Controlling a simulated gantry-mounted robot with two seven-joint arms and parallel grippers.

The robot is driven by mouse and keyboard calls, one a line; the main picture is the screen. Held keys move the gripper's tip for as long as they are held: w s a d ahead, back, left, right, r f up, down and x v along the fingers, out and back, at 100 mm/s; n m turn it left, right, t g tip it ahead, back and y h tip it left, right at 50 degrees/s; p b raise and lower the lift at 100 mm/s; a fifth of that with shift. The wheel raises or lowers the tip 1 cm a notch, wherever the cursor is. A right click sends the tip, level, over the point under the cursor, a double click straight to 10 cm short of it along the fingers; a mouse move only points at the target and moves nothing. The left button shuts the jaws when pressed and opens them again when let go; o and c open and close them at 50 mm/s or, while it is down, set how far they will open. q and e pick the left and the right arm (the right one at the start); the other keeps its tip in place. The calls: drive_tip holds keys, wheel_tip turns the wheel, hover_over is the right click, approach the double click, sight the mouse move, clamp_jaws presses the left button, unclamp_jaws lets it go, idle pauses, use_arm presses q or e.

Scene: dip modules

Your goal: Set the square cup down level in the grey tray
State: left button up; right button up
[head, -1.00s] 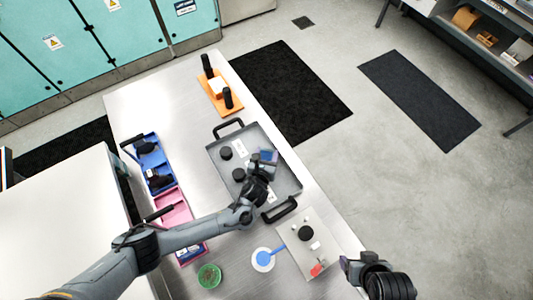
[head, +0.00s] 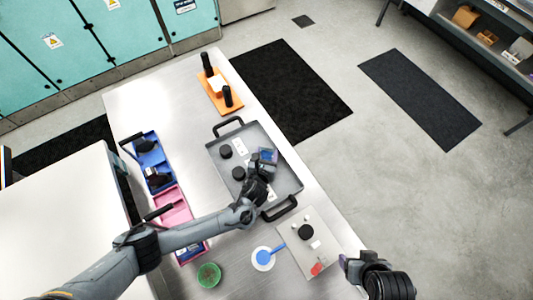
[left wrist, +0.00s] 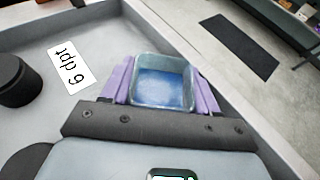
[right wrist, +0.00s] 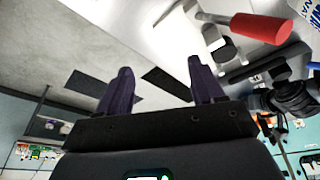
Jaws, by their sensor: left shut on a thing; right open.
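The square cup (left wrist: 163,84) is grey-green with blue inside. My left gripper (left wrist: 160,88) is shut on it, with a purple finger on each of two opposite sides. In the head view the cup (head: 268,155) is over the right part of the grey tray (head: 285,172). Its opening faces up in the left wrist view. I cannot tell whether its base touches the tray floor. My right gripper (right wrist: 158,90) is open and empty; in the head view it (head: 345,262) is past the table's right front edge.
The tray has black handles and holds black round knobs (head: 225,151) and white labels (left wrist: 70,67). A grey plate (head: 310,260) with a black knob, a blue-centred white dish (head: 262,258) and a green dish (head: 208,275) are nearer. Blue (head: 160,188) and pink bins stand left.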

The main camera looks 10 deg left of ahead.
use_arm(q)
drive_tip(key=shift+f, duration=0.3)
drive_tip(key=o, duration=1)
drive_tip(key=shift+o, duration=0.6)
drive_tip(key=shift+s, duration=0.1)
drive_tip(key=p+v, duration=0.1)
drive_tip(key=v, duration=0.9)
drive_tip(key=shift+s+r, duration=0.1)
drive_tip(key=shift+s, duration=0.25)
